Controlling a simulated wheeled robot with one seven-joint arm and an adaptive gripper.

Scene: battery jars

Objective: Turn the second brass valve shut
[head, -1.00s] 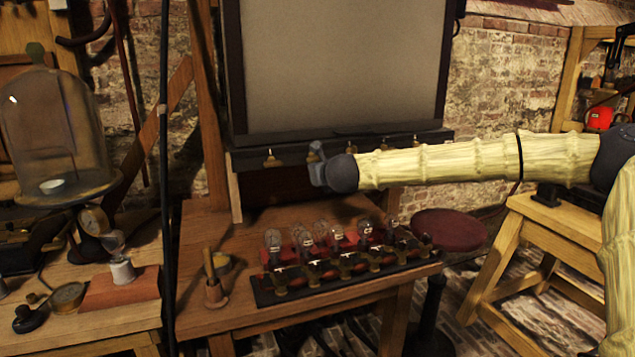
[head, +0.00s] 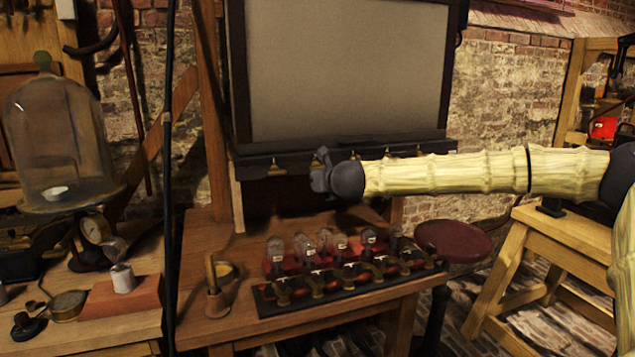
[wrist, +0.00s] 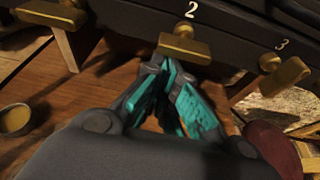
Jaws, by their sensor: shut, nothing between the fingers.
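The second brass valve (wrist: 184,48) sits under the white number 2 on a dark rail in the wrist view. Its bar handle lies roughly crosswise, tilted slightly down to the right. My gripper (wrist: 168,72) has teal-lined fingers, with their tips close together just below that handle; I cannot tell whether they touch it. Nothing shows between the tips. In the head view, my gripper (head: 322,172) is in front of the rail under the grey panel and hides the second valve there.
A third brass valve (wrist: 286,76) is to the right and another valve (wrist: 50,13) to the left. Below, a wooden table (head: 215,325) holds a rack of glass jars (head: 340,245) and a small cup (head: 217,298). A red round stool (head: 455,240) stands at right.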

